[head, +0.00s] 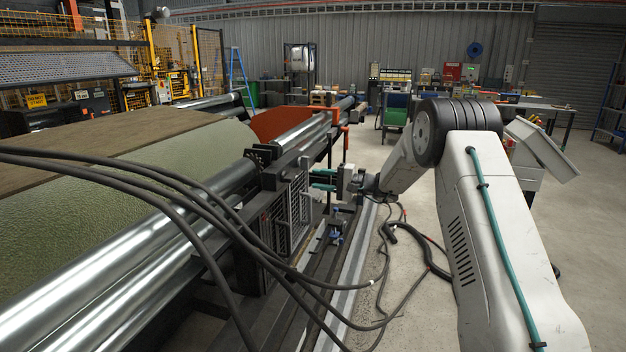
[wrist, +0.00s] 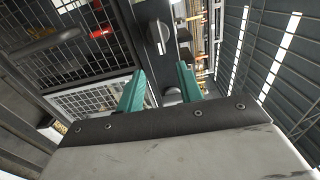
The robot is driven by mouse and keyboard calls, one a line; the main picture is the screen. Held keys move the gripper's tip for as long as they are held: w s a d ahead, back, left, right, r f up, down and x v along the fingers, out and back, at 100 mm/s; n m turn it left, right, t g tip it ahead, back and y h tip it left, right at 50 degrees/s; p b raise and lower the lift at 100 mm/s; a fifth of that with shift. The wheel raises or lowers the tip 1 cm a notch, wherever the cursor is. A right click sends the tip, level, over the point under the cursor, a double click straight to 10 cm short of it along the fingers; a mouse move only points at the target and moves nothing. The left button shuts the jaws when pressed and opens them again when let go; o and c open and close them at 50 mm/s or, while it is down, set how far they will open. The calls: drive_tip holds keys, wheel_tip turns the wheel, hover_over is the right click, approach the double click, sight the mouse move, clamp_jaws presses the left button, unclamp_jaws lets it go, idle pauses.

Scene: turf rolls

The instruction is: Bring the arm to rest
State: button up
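My gripper (head: 322,180) has teal fingers and is stretched out to the left, close to the side of the roller machine (head: 262,205). In the wrist view my gripper (wrist: 160,82) shows its two teal fingers spread apart, with nothing held between them. Beyond the fingers is a dark panel with a round silver knob (wrist: 158,36) and a second knob (wrist: 172,96) lower down. I cannot tell whether a fingertip touches the panel.
A wire mesh guard (wrist: 92,100) lies left of the fingers. Black cables (head: 200,200) loop across the machine's front, and more cables (head: 425,255) lie on the floor. Steel rollers (head: 130,265) run along the machine. Open concrete floor (head: 400,320) lies to the right.

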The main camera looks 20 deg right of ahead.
idle(0.5)
drive_tip(key=s+a+f+g, duration=0.2)
drive_tip(key=s+f+g, duration=0.2)
drive_tip(key=s+f, duration=0.15)
drive_tip(key=s+a+r+n+g+h, duration=0.1)
drive_tip(key=s+a+g+h, duration=0.15)
drive_tip(key=s, duration=0.45)
drive_tip(key=s+a+r+g+h, duration=0.1)
drive_tip(key=s+a+r+g, duration=0.15)
drive_tip(key=s, duration=0.45)
drive_tip(key=s+r+n+h, duration=0.2)
drive_tip(key=s+r+h, duration=0.1)
drive_tip(key=s, duration=1)
drive_tip(key=s+d+r+n+h, duration=0.1)
drive_tip(key=s+h, duration=0.3)
drive_tip(key=s, duration=0.9)
drive_tip(key=s+r+n+h, duration=0.3)
drive_tip(key=s+r+h, duration=0.1)
drive_tip(key=s, duration=0.9)
drive_tip(key=shift+s+d+r, duration=0.35)
drive_tip(key=shift+s+d, duration=0.05)
drive_tip(key=shift+c, duration=0.4)
